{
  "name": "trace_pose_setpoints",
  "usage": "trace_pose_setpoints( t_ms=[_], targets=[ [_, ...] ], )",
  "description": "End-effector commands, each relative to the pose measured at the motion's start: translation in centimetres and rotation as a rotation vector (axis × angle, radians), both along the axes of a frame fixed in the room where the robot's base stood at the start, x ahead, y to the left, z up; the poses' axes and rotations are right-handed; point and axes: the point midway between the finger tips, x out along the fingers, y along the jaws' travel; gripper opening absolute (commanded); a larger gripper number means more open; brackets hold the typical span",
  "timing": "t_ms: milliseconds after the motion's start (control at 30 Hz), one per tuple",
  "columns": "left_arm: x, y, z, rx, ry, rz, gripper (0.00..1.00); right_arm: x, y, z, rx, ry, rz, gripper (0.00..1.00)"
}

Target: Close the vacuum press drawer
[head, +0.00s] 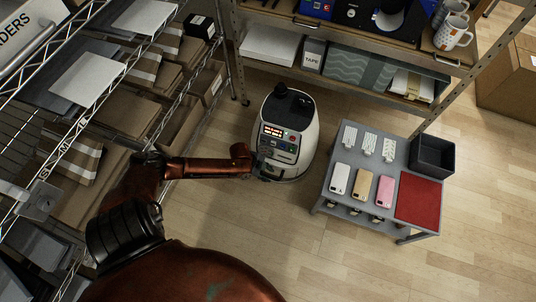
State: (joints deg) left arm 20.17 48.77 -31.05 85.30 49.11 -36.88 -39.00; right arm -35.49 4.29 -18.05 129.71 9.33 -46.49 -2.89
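The vacuum press (304,128) is a rounded white machine with a dark top, a red lit display and small buttons. It stands on the floor in the middle of the head view. My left arm reaches in from the lower left, and my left gripper (264,160) is at the press's lower left front. The gripper is small and dark there, and I cannot tell whether its fingers are open or shut, or whether it touches the press. The drawer area at the low front is partly hidden by the gripper, so how far it is open is unclear. My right gripper is not in view.
A grey table (334,209) right of the press holds several phone cases, a red mat (419,200) and a dark bin (432,157). Wire shelves with boxes (128,117) line the left. A workbench with mugs (453,32) stands behind. Wooden floor lies open in front.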

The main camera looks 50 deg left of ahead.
Motion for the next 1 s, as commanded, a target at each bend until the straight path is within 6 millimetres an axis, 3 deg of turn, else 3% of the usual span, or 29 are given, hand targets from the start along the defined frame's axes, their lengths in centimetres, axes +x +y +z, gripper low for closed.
trace_pose_setpoints(
  t_ms=[267,700,1000],
  targets=[
    [-0.4,0.1,0.6,0.0,0.003,-0.003,0.29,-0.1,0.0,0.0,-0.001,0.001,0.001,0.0],
    [-3.3,2.1,8.3,0.001,0.003,-0.005,0.29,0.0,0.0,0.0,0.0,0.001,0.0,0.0],
    [-4.2,2.7,10.7,0.0,0.003,-0.002,0.29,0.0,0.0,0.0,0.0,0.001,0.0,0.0]
  ],
)
